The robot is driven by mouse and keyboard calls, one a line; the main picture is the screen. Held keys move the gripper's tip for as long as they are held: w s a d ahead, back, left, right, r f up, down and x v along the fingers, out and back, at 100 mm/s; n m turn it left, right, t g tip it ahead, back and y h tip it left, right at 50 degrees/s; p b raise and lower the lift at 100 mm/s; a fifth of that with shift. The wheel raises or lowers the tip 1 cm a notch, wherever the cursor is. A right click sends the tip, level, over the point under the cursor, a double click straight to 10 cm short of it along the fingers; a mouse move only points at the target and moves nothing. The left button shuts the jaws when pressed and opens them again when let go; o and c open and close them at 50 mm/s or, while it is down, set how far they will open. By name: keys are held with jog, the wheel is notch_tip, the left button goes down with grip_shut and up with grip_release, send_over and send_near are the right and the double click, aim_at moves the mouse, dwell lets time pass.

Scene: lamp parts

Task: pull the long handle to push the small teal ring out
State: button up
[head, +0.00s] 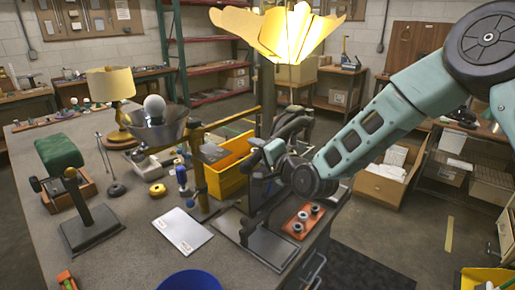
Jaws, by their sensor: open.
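My gripper (262,153) is at the end of my teal arm, beside a dark upright press-like stand (250,193) near the bench's right edge. Its jaws are open, small in the picture and partly lost against dark parts; I cannot tell whether they touch anything. A long brass-coloured bar (232,117) slants from a brass post (199,172) toward the dark column; I cannot tell whether it is the long handle. I cannot make out the small teal ring. My wrist hides part of the stand.
An orange-red tray (291,229) with grey round parts lies right of the stand. A yellow bin (228,176) stands behind it. A white sheet (182,231), a blue bowl (190,280) and a metal cone with a bulb (155,105) are left. Free bench top lies front left.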

jog(key=shift+w+a+f, duration=0.1)
jog(key=shift+w+a, duration=0.15)
jog(key=shift+w, duration=0.1)
grip_shut()
